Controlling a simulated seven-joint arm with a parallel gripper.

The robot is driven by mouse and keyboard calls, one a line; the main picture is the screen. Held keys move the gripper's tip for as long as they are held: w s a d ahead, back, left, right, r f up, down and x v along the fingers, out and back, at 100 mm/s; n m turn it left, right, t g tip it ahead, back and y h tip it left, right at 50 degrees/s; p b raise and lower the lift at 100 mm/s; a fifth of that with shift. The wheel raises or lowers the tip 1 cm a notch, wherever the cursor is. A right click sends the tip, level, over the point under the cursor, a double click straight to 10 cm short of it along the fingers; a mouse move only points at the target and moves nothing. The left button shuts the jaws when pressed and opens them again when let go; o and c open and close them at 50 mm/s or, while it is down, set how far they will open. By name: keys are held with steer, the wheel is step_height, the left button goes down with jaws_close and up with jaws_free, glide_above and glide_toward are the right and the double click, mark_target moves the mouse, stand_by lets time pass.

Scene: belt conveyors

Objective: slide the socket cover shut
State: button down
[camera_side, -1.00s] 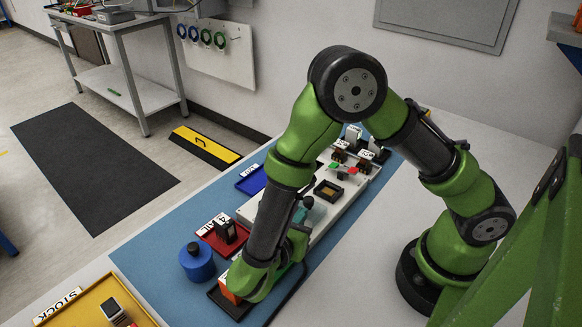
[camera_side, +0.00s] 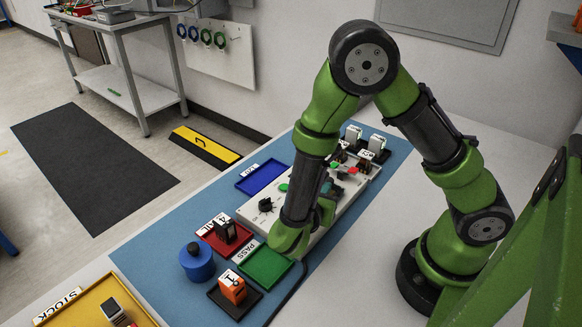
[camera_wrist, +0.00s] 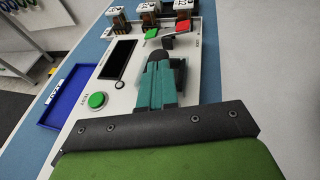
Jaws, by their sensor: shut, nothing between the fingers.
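My gripper (camera_wrist: 160,66) is shut and empty, its teal fingers together low over the white test panel (camera_wrist: 208,62). In the side view the teal fingers (camera_side: 327,186) show partly behind my arm, over the middle of the panel. The socket is hidden there by my arm and gripper. In the wrist view a small grey-black piece (camera_wrist: 169,42) lies just beyond the fingertips. I cannot tell whether it is the socket cover, nor whether the fingers touch it.
The panel has a green button (camera_wrist: 97,100), a dark window (camera_wrist: 117,58) and a red piece (camera_wrist: 183,27). Several labelled blocks stand at its far end. A blue tray (camera_side: 262,177), green tray (camera_side: 266,266), red tray (camera_side: 222,238) and orange block (camera_side: 232,287) lie nearby.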

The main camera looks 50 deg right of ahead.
steer(key=shift+d, duration=0.6)
steer(key=shift+s, duration=0.1)
